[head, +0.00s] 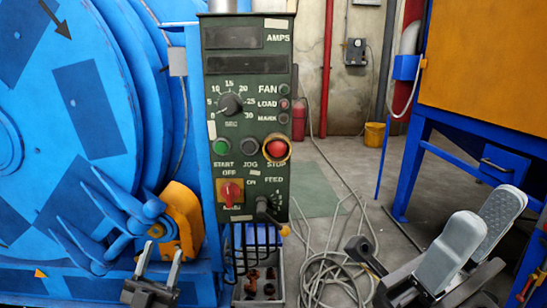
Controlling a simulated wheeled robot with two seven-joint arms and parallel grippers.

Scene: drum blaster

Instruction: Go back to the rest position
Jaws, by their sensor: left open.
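My left gripper (162,251) is low in the head view, left of centre. Its two grey fingers point up and stand apart with nothing between them. It is in front of the blue drum machine (85,110), just below the yellow-orange part, and left of the control panel (233,110). Grey padded parts with black links (450,252) reach in at the lower right; I cannot tell for sure whether these are my right gripper, or its jaw state.
A small grey box (270,293) holding brown parts stands below the panel. Loose grey cable (335,275) lies on the floor. A blue frame with an orange panel (490,60) is at the right. A yellow bucket (374,134) stands behind. Some floor in the middle is clear.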

